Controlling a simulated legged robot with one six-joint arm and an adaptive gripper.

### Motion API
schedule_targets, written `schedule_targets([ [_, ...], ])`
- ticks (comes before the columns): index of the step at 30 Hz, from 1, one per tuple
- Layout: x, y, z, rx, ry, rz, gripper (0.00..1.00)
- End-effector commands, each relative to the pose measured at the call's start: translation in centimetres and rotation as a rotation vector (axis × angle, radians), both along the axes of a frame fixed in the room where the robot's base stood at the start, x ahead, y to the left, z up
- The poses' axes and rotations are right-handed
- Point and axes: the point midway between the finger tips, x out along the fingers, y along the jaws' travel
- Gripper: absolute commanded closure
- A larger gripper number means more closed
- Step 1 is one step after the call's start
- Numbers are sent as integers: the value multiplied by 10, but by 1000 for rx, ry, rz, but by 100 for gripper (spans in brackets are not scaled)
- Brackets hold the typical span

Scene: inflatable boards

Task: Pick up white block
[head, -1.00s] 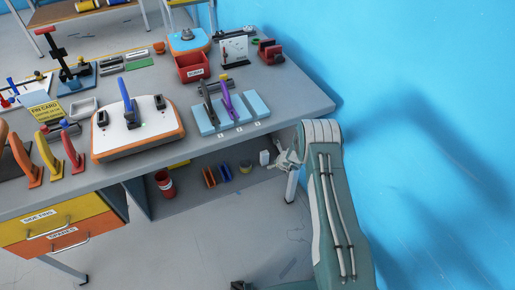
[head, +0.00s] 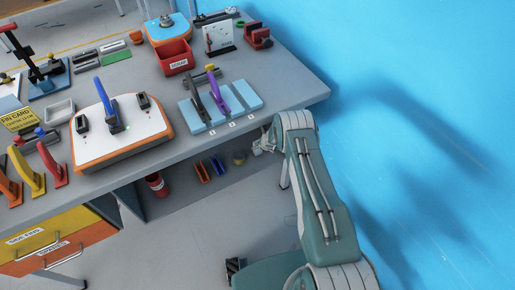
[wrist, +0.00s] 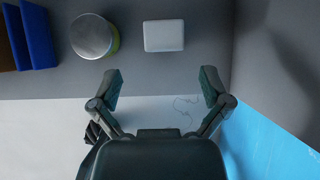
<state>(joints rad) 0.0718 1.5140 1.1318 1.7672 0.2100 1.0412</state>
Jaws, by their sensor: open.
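The white block (wrist: 164,36) stands on the grey lower shelf under the workbench. In the wrist view it is ahead of my gripper (wrist: 161,86), near the middle between the spread fingers and a little beyond their tips. My gripper is open and empty, and its fingers do not touch the block. In the head view my gripper (head: 262,146) is at the shelf's right end, partly hidden behind my arm. I cannot make out the block clearly there.
A round can (wrist: 94,37) stands left of the block, with blue upright pieces (wrist: 38,35) farther left. A wall rises at the right. The bench top (head: 270,85) overhangs the shelf. A red can (head: 156,184) stands near the shelf's left end.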

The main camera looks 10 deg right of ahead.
Motion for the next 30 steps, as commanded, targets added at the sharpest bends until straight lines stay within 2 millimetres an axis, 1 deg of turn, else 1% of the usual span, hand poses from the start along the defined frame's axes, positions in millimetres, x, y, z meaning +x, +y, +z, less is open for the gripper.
schedule_targets([
  [3, 4, 2, -9, -1, 1, 1, 3],
  [11, 10, 3, -15, -1, 0, 2, 3],
  [30, 32, 6, -41, 1, -2, 4, 3],
])
